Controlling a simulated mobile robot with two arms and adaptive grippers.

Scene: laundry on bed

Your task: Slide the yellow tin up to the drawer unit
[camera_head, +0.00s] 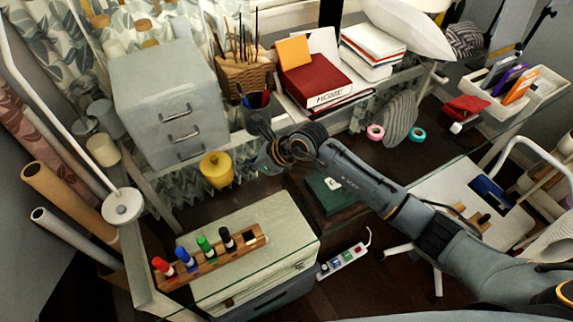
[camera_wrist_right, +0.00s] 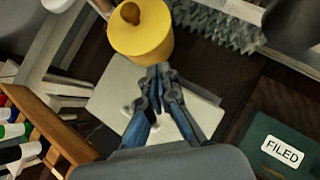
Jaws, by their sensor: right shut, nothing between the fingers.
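The yellow tin (camera_head: 216,170) stands upright, its lid topped by a round knob. It is just in front and to the right of the grey drawer unit (camera_head: 170,70), with a small gap seeming to show between them. My right gripper (camera_head: 259,164) is shut and empty, just right of the tin. In the right wrist view, the closed fingertips (camera_wrist_right: 159,72) are at the near lower edge of the tin (camera_wrist_right: 141,32); I cannot tell whether they touch it. My left gripper is not in view.
A wooden marker rack (camera_head: 215,256) is nearer the front. A white lamp base (camera_head: 122,207) is at the left. A green box labelled FILED (camera_wrist_right: 275,145) lies below.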

